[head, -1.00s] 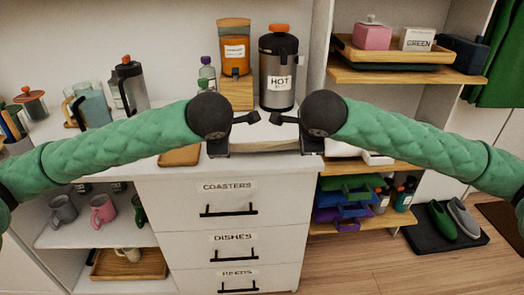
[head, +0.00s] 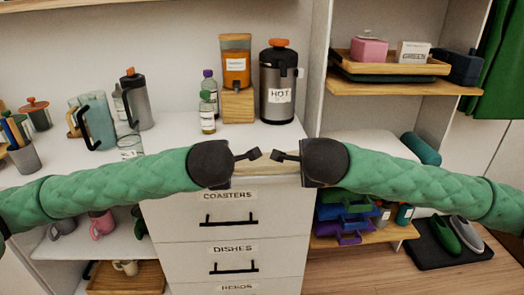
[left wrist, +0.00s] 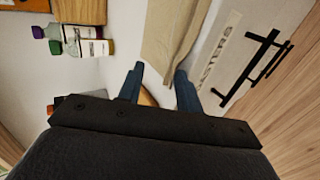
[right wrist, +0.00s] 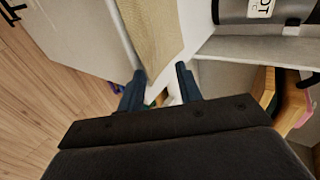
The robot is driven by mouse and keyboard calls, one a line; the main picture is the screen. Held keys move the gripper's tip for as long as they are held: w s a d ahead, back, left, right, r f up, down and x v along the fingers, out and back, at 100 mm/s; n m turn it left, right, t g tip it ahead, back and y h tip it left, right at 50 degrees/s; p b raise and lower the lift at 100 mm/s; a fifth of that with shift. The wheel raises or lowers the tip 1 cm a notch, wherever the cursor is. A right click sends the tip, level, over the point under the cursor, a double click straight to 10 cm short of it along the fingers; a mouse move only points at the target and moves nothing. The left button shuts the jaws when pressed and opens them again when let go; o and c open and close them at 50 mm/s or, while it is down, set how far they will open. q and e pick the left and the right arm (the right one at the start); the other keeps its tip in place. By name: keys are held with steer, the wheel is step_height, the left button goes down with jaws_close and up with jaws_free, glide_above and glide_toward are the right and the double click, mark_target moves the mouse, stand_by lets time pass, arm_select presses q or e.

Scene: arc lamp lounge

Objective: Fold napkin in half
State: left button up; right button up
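The napkin is a beige cloth (left wrist: 172,35) near the counter's front edge above the drawers. It also shows in the right wrist view (right wrist: 152,28), and as a thin strip between my arms in the head view (head: 262,169). The arms hide most of it there, so I cannot tell its fold. My left gripper (head: 258,153) and right gripper (head: 276,156) face each other close together over the front of the counter. Both wrist views show spread fingers with nothing between them, the left pair (left wrist: 160,82) and the right pair (right wrist: 162,80) just beside the cloth.
A HOT dispenser (head: 278,85), an orange jar on a wooden block (head: 238,104) and small bottles (head: 208,110) stand behind on the counter (head: 180,137). A blue-grey pitcher (head: 97,118) and a carafe (head: 136,100) stand left. Labelled drawers (head: 228,228) are below.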

stand_by(0.3)
arm_select(q)
steer(key=s+r, duration=0.2)
steer(key=r, duration=0.1)
steer(key=s+r, duration=0.2)
steer(key=r, duration=0.1)
steer(key=s+r, duration=0.2)
steer(key=r, duration=0.1)
arm_select(e)
steer(key=s+r, duration=0.2)
steer(key=r, duration=0.1)
steer(key=s+r, duration=0.2)
steer(key=r, duration=0.1)
steer(key=s+r, duration=0.2)
steer(key=r, duration=0.1)
